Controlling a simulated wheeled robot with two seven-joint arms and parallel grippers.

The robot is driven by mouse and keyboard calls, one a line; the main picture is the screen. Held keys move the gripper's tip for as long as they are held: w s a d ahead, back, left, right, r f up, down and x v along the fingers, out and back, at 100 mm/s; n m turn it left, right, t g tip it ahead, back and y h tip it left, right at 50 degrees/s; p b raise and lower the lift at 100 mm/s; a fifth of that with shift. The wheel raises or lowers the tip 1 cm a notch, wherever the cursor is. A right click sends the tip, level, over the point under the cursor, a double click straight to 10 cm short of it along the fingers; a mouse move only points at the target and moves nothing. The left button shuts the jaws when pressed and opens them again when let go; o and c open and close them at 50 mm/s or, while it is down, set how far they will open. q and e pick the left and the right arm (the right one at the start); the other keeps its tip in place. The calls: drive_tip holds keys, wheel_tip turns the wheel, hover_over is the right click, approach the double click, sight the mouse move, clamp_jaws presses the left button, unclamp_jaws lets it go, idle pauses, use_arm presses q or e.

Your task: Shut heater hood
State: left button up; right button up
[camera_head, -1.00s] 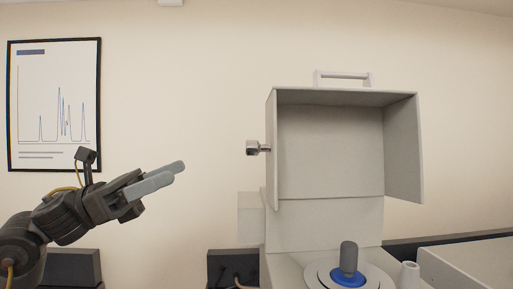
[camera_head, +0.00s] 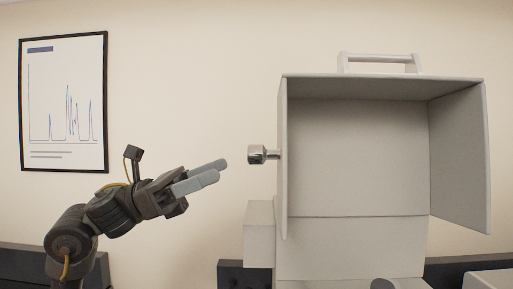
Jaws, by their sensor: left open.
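The heater hood (camera_head: 360,150) is a pale grey box standing raised and open, its hollow side facing me. A white bar handle (camera_head: 380,58) sits on its top edge. A shiny metal knob (camera_head: 257,154) sticks out from its left side. My left gripper (camera_head: 208,172) is open and empty, to the left of the knob and slightly lower in the picture, with a visible gap between them. My right gripper is not in view.
A pale block (camera_head: 259,233) juts out at the left of the heater body (camera_head: 350,248). A dark box (camera_head: 238,275) stands below it. A framed chart (camera_head: 64,103) hangs on the wall. The picture area around my left gripper is clear.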

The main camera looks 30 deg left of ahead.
sight(256, 155)
use_arm(q)
drive_tip(key=p+x, duration=0.4)
drive_tip(key=x, duration=0.3)
drive_tip(key=shift+w+d+r, duration=0.15)
drive_tip(key=shift+d+r, duration=0.1)
drive_tip(key=shift+r, duration=0.05)
drive_tip(key=shift+w+d, duration=0.3)
drive_tip(key=shift+d, duration=0.25)
drive_tip(key=shift+c, duration=0.4)
clamp_jaws()
